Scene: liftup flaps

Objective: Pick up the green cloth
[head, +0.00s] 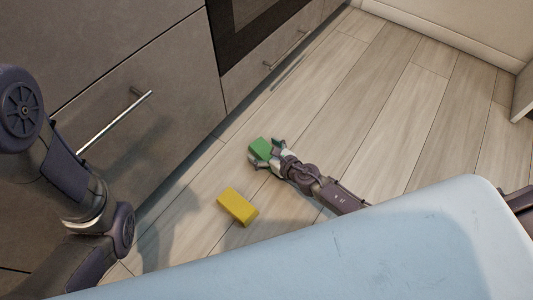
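The green cloth (260,148) looks like a small folded block. It is at the wooden floor in front of the cabinets, near the middle of the head view. My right gripper (267,154) reaches it from the lower right, with one finger on its upper right side and the other on its lower left side. The fingers are spread around the cloth and partly cover it. I cannot tell whether they press on it or whether it still rests on the floor. My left arm shows at the left edge, but its gripper is out of view.
A yellow block (238,206) lies on the floor below and left of the green cloth. Grey cabinet fronts (150,80) with metal handles and a dark oven (245,25) border the floor at upper left. The wooden floor (390,110) to the right is clear up to the wall.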

